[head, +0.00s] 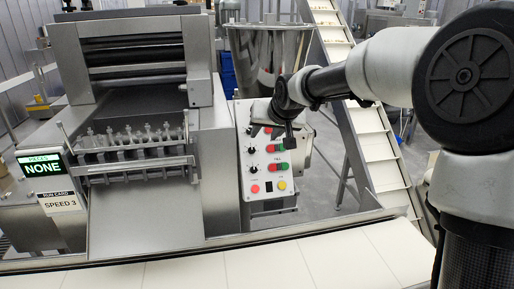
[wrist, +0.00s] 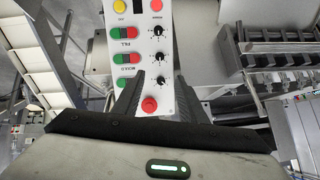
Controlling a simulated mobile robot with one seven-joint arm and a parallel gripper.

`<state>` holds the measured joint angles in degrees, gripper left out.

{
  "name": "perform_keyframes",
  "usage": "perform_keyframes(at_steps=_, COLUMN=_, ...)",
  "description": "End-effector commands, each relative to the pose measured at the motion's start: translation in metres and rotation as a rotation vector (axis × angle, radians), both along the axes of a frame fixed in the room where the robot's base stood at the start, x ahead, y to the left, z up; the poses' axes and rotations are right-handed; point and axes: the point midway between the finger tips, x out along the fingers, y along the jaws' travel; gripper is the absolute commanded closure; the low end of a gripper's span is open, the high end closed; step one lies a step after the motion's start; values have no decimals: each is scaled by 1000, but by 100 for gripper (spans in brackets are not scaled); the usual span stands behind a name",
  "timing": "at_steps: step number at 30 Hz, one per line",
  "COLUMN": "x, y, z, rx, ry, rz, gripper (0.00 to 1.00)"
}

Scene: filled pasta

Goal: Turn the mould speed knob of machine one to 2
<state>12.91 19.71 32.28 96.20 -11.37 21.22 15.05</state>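Machine one's control panel (head: 262,200) has a column of black knobs beside pairs of red and green buttons. In the wrist view it appears upside down, and a label that seems to read MOULD lies near the middle button pair. The middle knob (wrist: 160,57) is level with that pair; its setting is too small to read. My gripper (head: 272,134) is in front of the upper panel and hides part of it. In the wrist view my gripper (wrist: 160,77) is open and empty, its fingertips either side of the top knob (wrist: 162,83). I cannot tell whether they touch the panel.
A screen (head: 42,166) at left reads NONE. The run card (head: 61,202) below it reads SPEED 3. A red button (wrist: 149,104) lies between my fingers. A steel hopper (head: 270,55) and sloping conveyor (head: 372,130) stand behind; a pale belt (head: 230,268) runs in front.

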Motion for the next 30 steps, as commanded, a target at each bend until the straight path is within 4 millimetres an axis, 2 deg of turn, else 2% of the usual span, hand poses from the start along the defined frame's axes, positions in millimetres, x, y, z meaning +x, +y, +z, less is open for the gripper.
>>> perform_keyframes(at_steps=5, x=14, y=7, z=-18, rx=0, ry=5, rz=3, gripper=62)
perform_keyframes(at_steps=22, x=94, y=39, z=-101, rx=-2, ry=5, rz=1, gripper=62)
perform_keyframes(at_steps=30, x=111, y=46, z=-118, rx=-2, ry=3, rz=1, gripper=62)
